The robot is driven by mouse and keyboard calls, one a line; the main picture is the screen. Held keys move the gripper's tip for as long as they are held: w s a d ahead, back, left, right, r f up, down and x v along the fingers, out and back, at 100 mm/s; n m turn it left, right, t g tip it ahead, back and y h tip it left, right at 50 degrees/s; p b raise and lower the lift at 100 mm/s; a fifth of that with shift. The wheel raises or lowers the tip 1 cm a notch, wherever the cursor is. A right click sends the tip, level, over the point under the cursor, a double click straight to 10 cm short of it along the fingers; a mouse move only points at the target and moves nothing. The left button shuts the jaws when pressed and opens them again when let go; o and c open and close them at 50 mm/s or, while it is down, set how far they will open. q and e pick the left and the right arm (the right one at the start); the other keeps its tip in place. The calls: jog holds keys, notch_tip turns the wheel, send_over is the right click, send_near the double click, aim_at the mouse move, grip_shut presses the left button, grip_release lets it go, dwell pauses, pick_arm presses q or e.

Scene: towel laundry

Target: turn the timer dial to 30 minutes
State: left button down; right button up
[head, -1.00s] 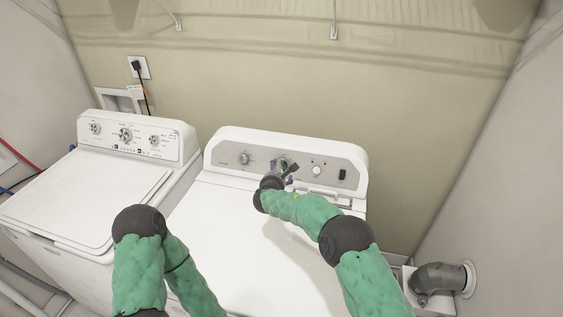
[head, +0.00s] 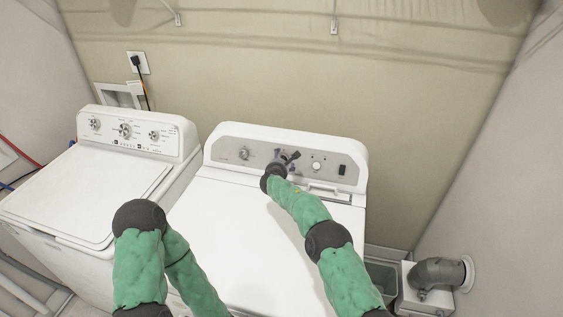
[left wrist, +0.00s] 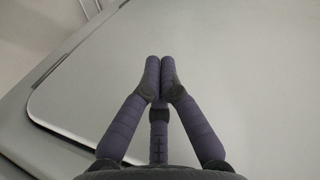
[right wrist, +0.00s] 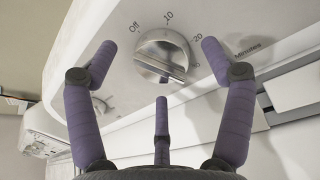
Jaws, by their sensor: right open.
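The timer dial (right wrist: 163,52) is a round silver knob with a raised grip bar on the dryer's panel. Off, 10, 20 and Minutes are printed around it in the right wrist view. A mark below 20 is partly hidden by a finger. I cannot tell which end of the bar is the pointer. My right gripper (right wrist: 159,48) is open, with purple fingers spread on either side of the dial and a third below. In the head view my right gripper (head: 286,159) covers the panel's middle. My left gripper (left wrist: 160,66) is shut and empty above a white lid.
The dryer (head: 235,215) carries another knob (head: 244,153) on the left, a white button (head: 316,165) and a dark switch (head: 342,170) on the right. A white washer (head: 75,190) stands at left. A grey duct (head: 438,272) is at lower right.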

jog(key=shift+w+f, duration=0.25)
jog(key=shift+w, duration=0.45)
jog(key=shift+d+r, duration=0.1)
jog(key=c, duration=1.1)
